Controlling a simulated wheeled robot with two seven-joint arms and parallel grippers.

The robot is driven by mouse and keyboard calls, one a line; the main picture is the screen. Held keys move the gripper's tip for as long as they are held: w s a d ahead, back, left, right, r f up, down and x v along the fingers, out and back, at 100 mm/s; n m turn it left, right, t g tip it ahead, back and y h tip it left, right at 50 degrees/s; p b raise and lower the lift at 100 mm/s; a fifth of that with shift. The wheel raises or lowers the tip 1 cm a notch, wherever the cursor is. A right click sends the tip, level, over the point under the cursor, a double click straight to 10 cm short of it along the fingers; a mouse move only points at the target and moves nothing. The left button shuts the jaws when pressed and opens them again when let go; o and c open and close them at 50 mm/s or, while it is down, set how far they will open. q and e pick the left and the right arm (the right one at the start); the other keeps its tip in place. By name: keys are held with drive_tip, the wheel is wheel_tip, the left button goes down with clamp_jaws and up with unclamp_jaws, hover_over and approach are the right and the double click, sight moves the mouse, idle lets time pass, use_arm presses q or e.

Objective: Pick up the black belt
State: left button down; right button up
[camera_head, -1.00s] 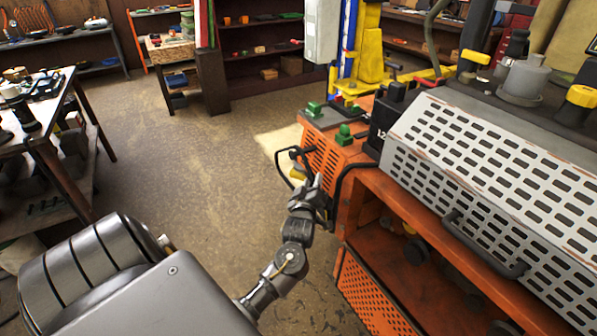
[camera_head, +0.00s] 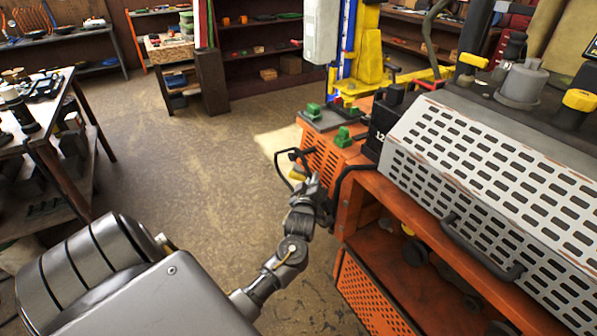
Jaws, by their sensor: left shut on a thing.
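My left gripper (camera_head: 314,184) is at the left side of the orange cart, next to its front corner. It is shut on a thin black looped piece that looks like the black belt (camera_head: 345,174). The belt curves up from the gripper against the cart's side. Its lower part is hidden behind the gripper and wrist. My right gripper is out of view.
The orange cart (camera_head: 352,222) fills the right, with a perforated grey cover (camera_head: 480,165) on top. A black bar with a yellow part (camera_head: 297,174) sticks out by the gripper. Open floor (camera_head: 190,150) lies to the left, before a cluttered workbench (camera_head: 55,110).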

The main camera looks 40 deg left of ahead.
use_arm(q)
drive_tip(key=shift+r+p, duration=0.5)
drive_tip(key=r+p, duration=0.3)
drive_tip(key=shift+d+r+p, duration=0.2)
drive_tip(key=shift+r+p, duration=0.1)
drive_tip(key=s+d+r+p, duration=0.6)
drive_tip(key=d+r+p, duration=0.2)
drive_tip(key=d, duration=0.4)
drive_tip(key=shift+r+p, duration=0.2)
drive_tip(key=shift+p, duration=0.55)
drive_tip(key=shift+d, duration=0.1)
drive_tip(key=shift+s, duration=0.1)
drive_tip(key=s+a, duration=0.4)
drive_tip(key=s, duration=1)
drive_tip(key=shift+a, duration=0.2)
